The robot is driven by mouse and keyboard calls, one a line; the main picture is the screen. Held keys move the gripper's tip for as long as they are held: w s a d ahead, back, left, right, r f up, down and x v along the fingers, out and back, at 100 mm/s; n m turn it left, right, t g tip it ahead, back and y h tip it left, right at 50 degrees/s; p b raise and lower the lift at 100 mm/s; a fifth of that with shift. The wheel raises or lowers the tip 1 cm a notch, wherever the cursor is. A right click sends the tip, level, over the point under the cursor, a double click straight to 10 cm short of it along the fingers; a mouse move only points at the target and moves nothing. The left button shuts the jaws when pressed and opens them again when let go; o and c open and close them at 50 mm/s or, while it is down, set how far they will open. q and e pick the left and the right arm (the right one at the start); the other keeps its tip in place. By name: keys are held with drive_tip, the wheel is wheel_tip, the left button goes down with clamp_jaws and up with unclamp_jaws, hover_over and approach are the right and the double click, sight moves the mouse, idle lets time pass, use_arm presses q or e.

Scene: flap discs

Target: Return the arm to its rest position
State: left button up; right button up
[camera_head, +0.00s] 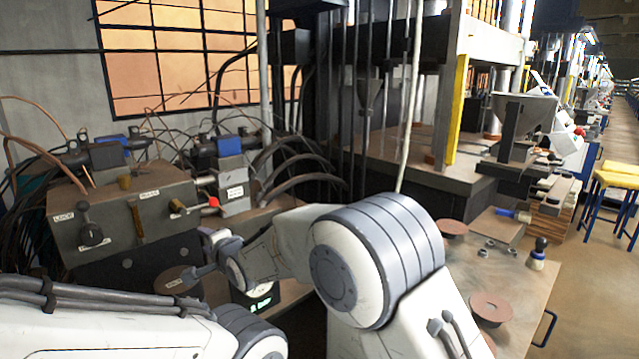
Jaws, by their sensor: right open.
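My right arm rises from the bottom right, bends at a large white and grey joint and reaches left. Its gripper (204,257) is open, with its fingers near the front of the grey valve box. No object shows between the fingers. A brown flap disc (178,281) lies just below and left of the fingers, apart from them as far as I can tell. Other discs lie on the table at right: one at the back (453,228) and one at the front (491,307). My left arm crosses the bottom left; its gripper is out of view.
The grey valve box (125,215) with levers and hoses stands behind my right gripper. A small green-lit display (260,304) is below the forearm. The metal table (520,290) holds nuts and a knob-topped tool (538,254). Open floor lies at far right.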

drive_tip(key=s+d+f+n+g+h, duration=0.1)
drive_tip(key=s+d+f+n+h, duration=0.15)
drive_tip(key=d, duration=0.95)
drive_tip(key=s+d+f+n+g+h, duration=0.1)
drive_tip(key=d+f+h, duration=0.3)
drive_tip(key=d, duration=0.9)
drive_tip(key=s+d+f+n+g+h, duration=0.1)
drive_tip(key=s+d+f+n+g, duration=0.15)
drive_tip(key=s+d, duration=0.55)
drive_tip(key=s+d+f+n+g+h, duration=0.2)
drive_tip(key=s+d+f+g, duration=0.15)
drive_tip(key=s+d, duration=0.45)
drive_tip(key=s+d+f+n, duration=0.1)
drive_tip(key=s+d, duration=0.2)
drive_tip(key=s, duration=0.4)
drive_tip(key=s+a+r+n+g+p, duration=0.3)
drive_tip(key=s+a+r+n+p, duration=0.2)
drive_tip(key=s+a+r, duration=0.6)
drive_tip(key=shift+s+a+n+y+p, duration=0.3)
drive_tip(key=shift+s+a+n+y, duration=0.05)
drive_tip(key=shift+s+a+n, duration=0.85)
drive_tip(key=shift+w, duration=0.1)
